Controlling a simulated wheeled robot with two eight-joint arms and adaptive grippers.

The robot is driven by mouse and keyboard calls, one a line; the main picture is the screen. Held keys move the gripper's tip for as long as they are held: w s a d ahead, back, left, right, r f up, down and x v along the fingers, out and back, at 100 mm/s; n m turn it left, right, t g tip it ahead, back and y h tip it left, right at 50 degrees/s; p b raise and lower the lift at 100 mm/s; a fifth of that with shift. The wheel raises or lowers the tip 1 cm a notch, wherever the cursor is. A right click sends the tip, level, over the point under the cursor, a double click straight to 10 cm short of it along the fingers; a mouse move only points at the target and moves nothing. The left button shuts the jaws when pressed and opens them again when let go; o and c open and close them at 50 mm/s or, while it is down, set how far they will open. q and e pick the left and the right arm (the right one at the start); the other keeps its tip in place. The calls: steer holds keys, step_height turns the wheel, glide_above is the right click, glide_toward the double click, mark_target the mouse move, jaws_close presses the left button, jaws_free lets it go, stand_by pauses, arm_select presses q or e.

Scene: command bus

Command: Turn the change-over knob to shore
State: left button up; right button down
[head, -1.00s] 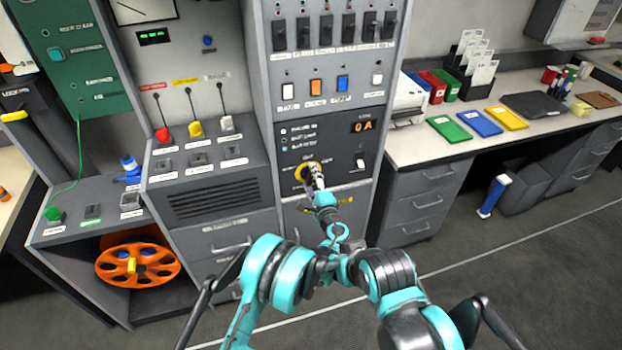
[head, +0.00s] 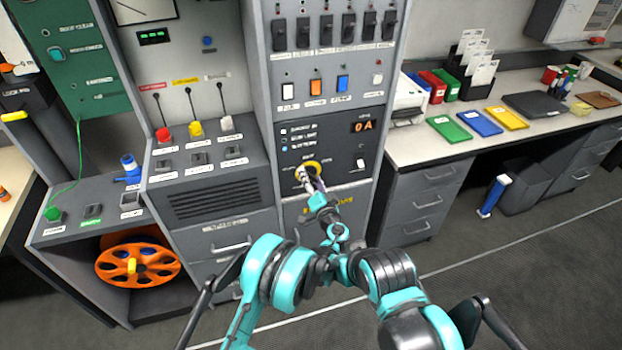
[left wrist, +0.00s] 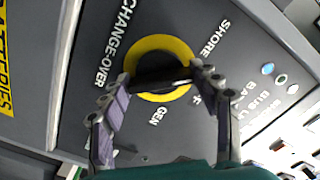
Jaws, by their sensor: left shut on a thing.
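The change-over knob (left wrist: 158,70) is black with a yellow ring, on the dark panel in the left wrist view. Its yellow ring also shows in the head view (head: 315,166), partly covered by my gripper. My left gripper (left wrist: 161,78) is shut on the knob, one finger at each end of its dark grip bar. In the head view the left gripper (head: 308,178) reaches up to the panel. The SHORE label (left wrist: 214,38) is at the upper right of the knob and GEN (left wrist: 156,116) below it. A finger partly covers another label. The knob's pointer cannot be made out. My right gripper is not in view.
Indicator lamps (head: 284,140) sit left of the orange 0A display (head: 363,126), the lowest lit blue. A white toggle (head: 360,164) is right of the knob. Rocker switches (head: 315,87) are above. The desk (head: 450,148) stands to the right.

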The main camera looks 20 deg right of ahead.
arm_select(q)
steer(key=shift+n, duration=1.7)
steer(key=o, duration=1.2)
steer(key=shift+f, duration=0.1)
steer(key=shift+c, duration=0.2)
